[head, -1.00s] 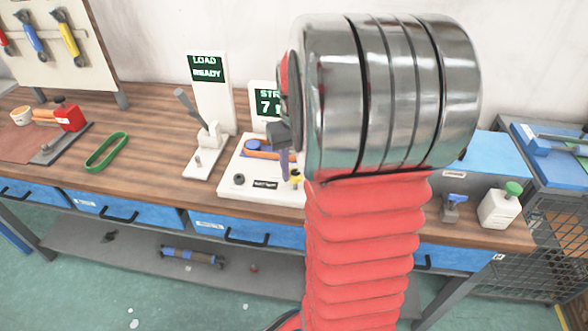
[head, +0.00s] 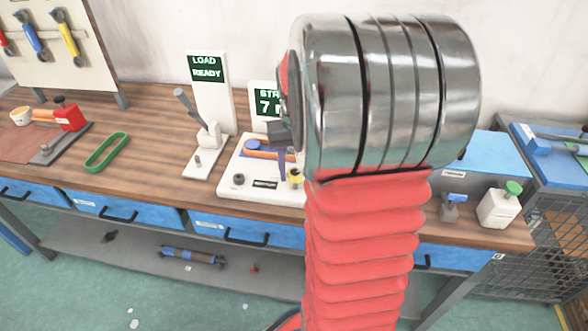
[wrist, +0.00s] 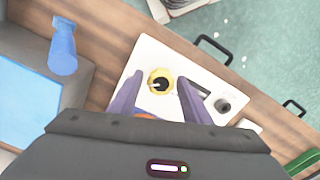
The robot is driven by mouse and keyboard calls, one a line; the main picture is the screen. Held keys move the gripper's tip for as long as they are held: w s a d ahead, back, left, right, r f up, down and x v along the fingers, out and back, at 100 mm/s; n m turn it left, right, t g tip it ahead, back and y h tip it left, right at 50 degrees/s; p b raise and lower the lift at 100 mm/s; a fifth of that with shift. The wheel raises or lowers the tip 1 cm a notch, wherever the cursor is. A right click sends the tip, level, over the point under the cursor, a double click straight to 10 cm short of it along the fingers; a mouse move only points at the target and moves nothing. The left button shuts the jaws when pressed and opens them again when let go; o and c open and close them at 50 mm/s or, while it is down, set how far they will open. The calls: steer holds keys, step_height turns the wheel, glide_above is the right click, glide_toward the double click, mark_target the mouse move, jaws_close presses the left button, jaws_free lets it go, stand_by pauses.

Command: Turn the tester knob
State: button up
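The white tester (head: 228,184) stands on the workbench, with its display (head: 267,102) partly hidden by my arm. A yellow knob with a dark centre (head: 296,176) is on its base and shows in the wrist view (wrist: 160,82). A small black knob (head: 239,179) sits near the base's left end; the wrist view shows it too (wrist: 222,105). My gripper (wrist: 159,78) is open, its two purple fingers on either side of the yellow knob with gaps visible. In the head view my gripper (head: 282,165) is mostly hidden behind my arm. Contact cannot be told.
A white lever stand (head: 212,95) reading LOAD READY is left of the tester. A green loop (head: 106,152) lies further left. A bottle with a green cap (head: 500,205) stands at the right. Blue drawers with handles (head: 245,232) run below the bench edge.

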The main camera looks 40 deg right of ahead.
steer(key=shift+o, duration=0.9)
steer(key=shift+w, duration=0.1)
steer(key=shift+r, duration=0.15)
steer(key=shift+r, duration=0.25)
step_height(320, 180, up, 13)
